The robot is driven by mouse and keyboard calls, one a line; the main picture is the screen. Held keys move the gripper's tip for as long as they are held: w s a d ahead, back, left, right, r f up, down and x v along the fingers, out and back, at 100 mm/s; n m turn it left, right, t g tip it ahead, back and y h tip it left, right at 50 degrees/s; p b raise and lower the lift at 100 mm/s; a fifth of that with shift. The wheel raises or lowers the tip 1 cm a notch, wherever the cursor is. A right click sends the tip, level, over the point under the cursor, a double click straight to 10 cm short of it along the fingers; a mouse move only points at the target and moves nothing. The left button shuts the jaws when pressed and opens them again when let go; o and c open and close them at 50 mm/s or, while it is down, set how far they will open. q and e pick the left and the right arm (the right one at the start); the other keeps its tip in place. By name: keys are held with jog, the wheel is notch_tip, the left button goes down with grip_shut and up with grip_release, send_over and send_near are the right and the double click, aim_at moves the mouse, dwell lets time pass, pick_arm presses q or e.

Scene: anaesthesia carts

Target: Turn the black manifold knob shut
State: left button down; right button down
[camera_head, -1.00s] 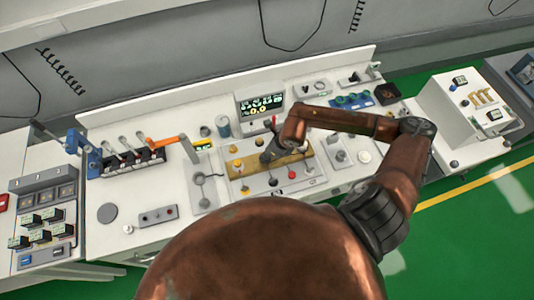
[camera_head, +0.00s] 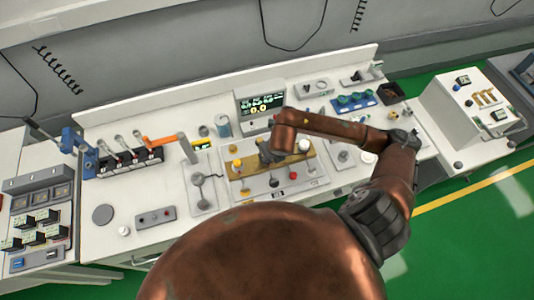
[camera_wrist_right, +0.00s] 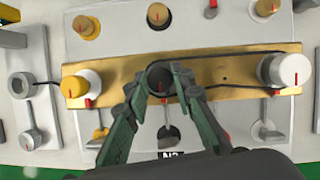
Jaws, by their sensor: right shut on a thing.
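The black manifold knob (camera_wrist_right: 160,80) sits at the middle of a brass manifold bar (camera_wrist_right: 222,74), with a short red mark on its lower side in the right wrist view. My right gripper (camera_wrist_right: 160,76) is shut on this knob, one finger on each side. In the head view the gripper (camera_head: 268,155) is at the brass bar (camera_head: 243,168), and my wrist and fingers hide the knob. A yellow knob (camera_wrist_right: 80,86) is on the bar's left end and a white knob (camera_wrist_right: 291,69) on its right end. My left gripper is not in view.
Small levers, such as a dark one (camera_wrist_right: 168,132), stand below the bar. A monitor (camera_head: 262,104) is behind the manifold. An orange-handled lever (camera_head: 160,141) is at left and a blue valve block (camera_head: 354,101) at right.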

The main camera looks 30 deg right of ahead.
jog(key=c, duration=1.7)
grip_release()
jog(key=shift+o, duration=0.2)
jog(key=v, duration=1.2)
